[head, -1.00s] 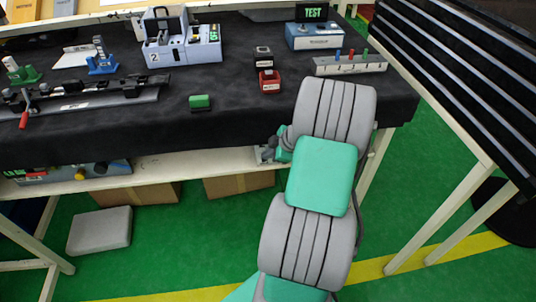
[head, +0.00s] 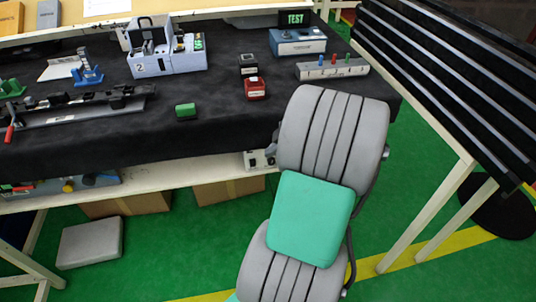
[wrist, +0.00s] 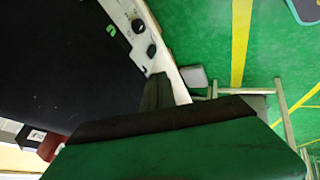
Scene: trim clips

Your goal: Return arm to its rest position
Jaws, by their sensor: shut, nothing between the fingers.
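My arm (head: 312,215), grey ribbed links with a teal cover, stands in front of the table's front edge in the head view, bent, its upper link covering part of the edge. My gripper is hidden behind that link in the head view. In the wrist view my gripper (wrist: 157,92) shows as dark finger shapes beside the pale table edge, above a large dark green part of my own at the bottom. It is shut and nothing shows between the fingers.
The black-covered table (head: 225,125) holds a green block (head: 186,111), a red-and-black block (head: 255,89), a pegged strip (head: 332,68) and a grey-blue fixture (head: 165,58). A slatted black rack (head: 450,90) stands right. A grey box (head: 90,243) lies on the green floor.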

